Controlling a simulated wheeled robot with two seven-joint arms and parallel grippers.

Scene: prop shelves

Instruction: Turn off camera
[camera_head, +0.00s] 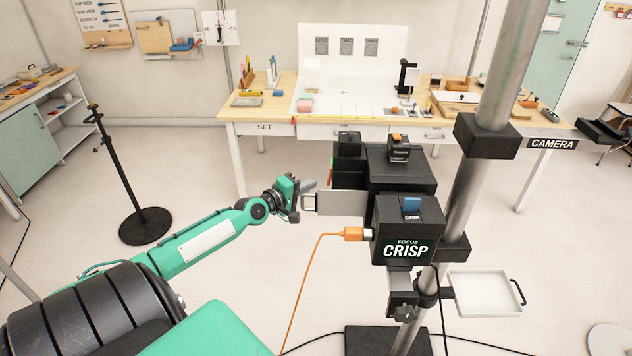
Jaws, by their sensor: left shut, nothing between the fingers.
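The black camera (403,170) is mounted on a metal pole right of centre. Its near box reads "FOCUS CRISP" (404,249) and has a blue rocker switch (411,204) on top. A grey flat panel (342,202) juts out to the left of the camera. My left gripper (307,184) is shut and empty, just left of this panel and apart from the blue switch. Whether it touches the panel's end is unclear. My right gripper is not in view.
A wooden table (283,109) with "SET" and "CAMERA" labels stands behind, holding a white backdrop (352,62) and small props. A black stand (146,226) is at left. A white tray (481,293) hangs at the pole's lower right. Floor between stand and camera is mostly clear.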

